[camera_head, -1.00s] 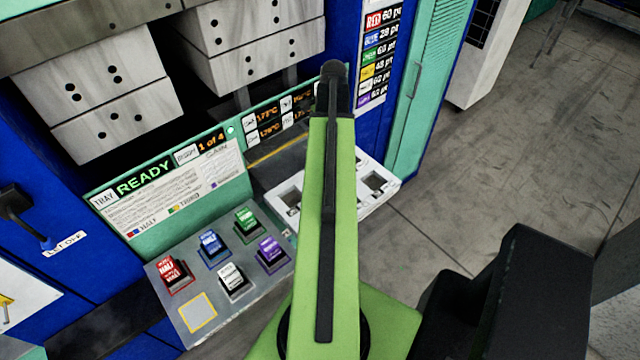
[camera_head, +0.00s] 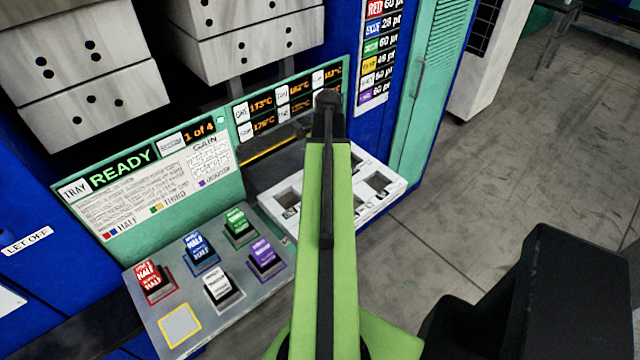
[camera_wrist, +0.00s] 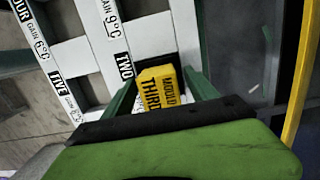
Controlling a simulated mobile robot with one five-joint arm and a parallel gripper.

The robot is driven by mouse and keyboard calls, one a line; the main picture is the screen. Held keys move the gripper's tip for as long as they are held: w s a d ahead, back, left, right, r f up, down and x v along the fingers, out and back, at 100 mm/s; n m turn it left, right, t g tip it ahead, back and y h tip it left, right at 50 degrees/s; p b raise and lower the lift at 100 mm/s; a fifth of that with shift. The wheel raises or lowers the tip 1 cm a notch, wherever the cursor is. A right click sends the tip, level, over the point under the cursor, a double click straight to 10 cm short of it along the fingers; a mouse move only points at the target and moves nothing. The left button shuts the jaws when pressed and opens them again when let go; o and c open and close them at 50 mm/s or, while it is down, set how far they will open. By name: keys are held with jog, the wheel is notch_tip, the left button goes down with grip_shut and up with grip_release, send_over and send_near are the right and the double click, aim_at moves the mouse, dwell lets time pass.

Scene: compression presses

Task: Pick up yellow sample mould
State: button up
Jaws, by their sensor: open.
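The yellow sample mould (camera_wrist: 164,94) shows in the wrist view as a small block with dark lettering that reads "MOULD" and "THIRD". It is by the "TWO" label of a white slotted tray (camera_wrist: 152,35). My gripper (camera_wrist: 159,79) is open, with one green finger on each side of the mould. I cannot tell whether either finger touches it, or how deep it sits in the tray. In the head view my arm hides the mould and my gripper, while part of the white tray (camera_head: 386,207) shows to the right of the arm.
A grey shelf (camera_head: 225,315) holds red (camera_head: 152,278), blue (camera_head: 199,247), green (camera_head: 238,222), white (camera_head: 220,288) and purple (camera_head: 264,254) blocks, beside an empty yellow-outlined square (camera_head: 180,326). Heavy grey press blocks (camera_head: 85,75) hang above. Open floor (camera_head: 540,160) lies to the right.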

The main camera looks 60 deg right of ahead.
jog(key=shift+r, duration=0.1)
grip_shut()
dwell(0.3)
jog(key=shift+r+p, duration=0.55)
jog(key=shift+p, duration=0.1)
notch_tip(320, 180, up, 4)
jog(key=p, duration=0.3)
jog(key=shift+f+p, duration=0.2)
jog(key=shift+p, duration=0.1)
jog(key=s+a+r+p, duration=0.1)
jog(key=s+r+p, duration=0.5)
jog(key=s, duration=0.5)
jog(key=shift+s, duration=0.35)
